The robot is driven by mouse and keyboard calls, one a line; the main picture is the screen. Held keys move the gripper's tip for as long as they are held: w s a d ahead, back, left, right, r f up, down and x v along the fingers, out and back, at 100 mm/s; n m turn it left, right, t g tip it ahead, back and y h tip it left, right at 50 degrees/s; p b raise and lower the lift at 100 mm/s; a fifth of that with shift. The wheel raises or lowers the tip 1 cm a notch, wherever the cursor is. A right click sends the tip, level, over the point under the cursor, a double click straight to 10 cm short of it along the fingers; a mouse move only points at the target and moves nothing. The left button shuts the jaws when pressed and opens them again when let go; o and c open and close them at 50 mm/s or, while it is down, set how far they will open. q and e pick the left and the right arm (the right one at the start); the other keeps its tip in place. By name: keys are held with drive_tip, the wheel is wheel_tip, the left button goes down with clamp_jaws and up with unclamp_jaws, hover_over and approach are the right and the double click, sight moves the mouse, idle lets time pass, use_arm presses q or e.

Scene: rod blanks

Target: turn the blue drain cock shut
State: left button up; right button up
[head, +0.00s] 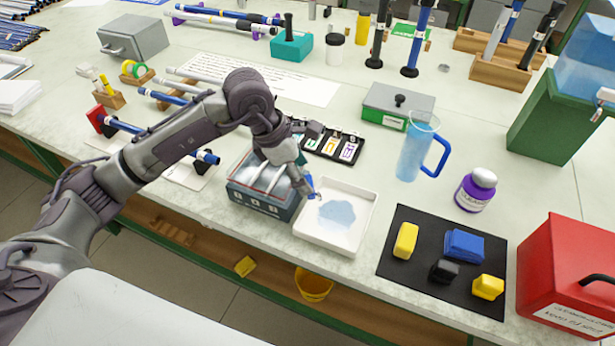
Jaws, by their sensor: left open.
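A small blue piece, which looks like the drain cock (312,195), shows at the right side of a grey-blue tank (262,207), over the left rim of a white tray (345,245). A pale blue puddle (337,213) lies in the tray. My left gripper (303,190) is open, pointing down at the cock from above and partly covering it. I cannot tell whether its fingers touch the cock, or how far the cock is turned. Pale rods show in the tank. My right gripper is not in view.
A blue jug (416,150), a purple-labelled bottle (476,188) and a black card tray (335,145) stand behind. A red box (570,265) is at the right.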

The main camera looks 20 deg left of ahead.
use_arm(q)
drive_tip(key=shift+x, duration=1.65)
drive_tip(key=c, duration=0.9)
drive_tip(key=m+b, duration=0.1)
drive_tip(key=b, duration=0.1)
drive_tip(key=m+g+b, duration=0.1)
drive_tip(key=m+b, duration=0.1)
drive_tip(key=shift+a+f, duration=0.15)
drive_tip(key=shift+a, duration=0.05)
drive_tip(key=shift+w+a+r+m+g+h+b, duration=0.15)
drive_tip(key=shift+m+g+b, duration=0.2)
drive_tip(key=shift+m+b, duration=0.6)
drive_tip(key=shift+s+r+m+g+h+b, duration=0.15)
drive_tip(key=shift+m+g+b, duration=0.2)
drive_tip(key=shift+m+b, duration=0.55)
drive_tip(key=shift+w, duration=0.1)
drive_tip(key=o, duration=0.9)
